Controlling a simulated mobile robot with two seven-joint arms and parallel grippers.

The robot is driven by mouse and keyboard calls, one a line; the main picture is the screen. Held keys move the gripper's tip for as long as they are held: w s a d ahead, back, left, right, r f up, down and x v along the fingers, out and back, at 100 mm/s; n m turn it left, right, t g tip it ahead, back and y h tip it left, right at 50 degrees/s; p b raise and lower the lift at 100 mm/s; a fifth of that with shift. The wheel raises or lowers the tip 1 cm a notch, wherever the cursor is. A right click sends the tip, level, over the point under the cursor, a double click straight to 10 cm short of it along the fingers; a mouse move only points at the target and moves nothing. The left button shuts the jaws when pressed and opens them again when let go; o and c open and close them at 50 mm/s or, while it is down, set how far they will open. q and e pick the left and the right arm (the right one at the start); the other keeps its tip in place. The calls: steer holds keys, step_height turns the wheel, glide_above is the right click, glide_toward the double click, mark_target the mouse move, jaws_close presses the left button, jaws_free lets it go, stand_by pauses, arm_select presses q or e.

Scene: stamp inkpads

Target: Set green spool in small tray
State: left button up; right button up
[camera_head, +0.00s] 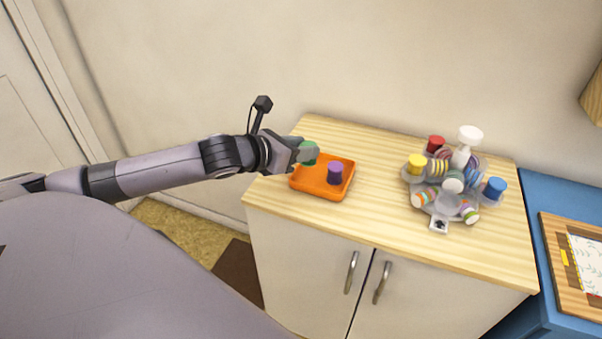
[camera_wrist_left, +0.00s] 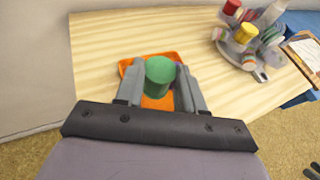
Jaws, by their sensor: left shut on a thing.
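The green spool (camera_head: 309,150) is between the fingers of my left gripper (camera_head: 306,154), which is shut on it. The wrist view shows the green spool (camera_wrist_left: 158,75) upright between both fingers of the left gripper (camera_wrist_left: 160,85), over the orange tray (camera_wrist_left: 153,102). In the head view the small orange tray (camera_head: 318,189) lies on the cabinet top, with a purple spool (camera_head: 335,173) standing in it. The green spool is at the tray's back left part; I cannot tell whether it touches the tray floor.
A grey carousel (camera_head: 439,210) with several coloured spools and rolls stands on the right of the wooden cabinet top (camera_head: 385,214). A blue surface (camera_head: 541,190) with a wooden board (camera_head: 558,251) is farther right. Bare wood lies between tray and carousel.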

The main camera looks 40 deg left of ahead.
arm_select(q)
steer(key=shift+f+b, duration=0.3)
steer(key=shift+f, duration=2.7)
steer(key=shift+f, duration=0.2)
steer(key=o, duration=1)
steer(key=shift+o, duration=0.2)
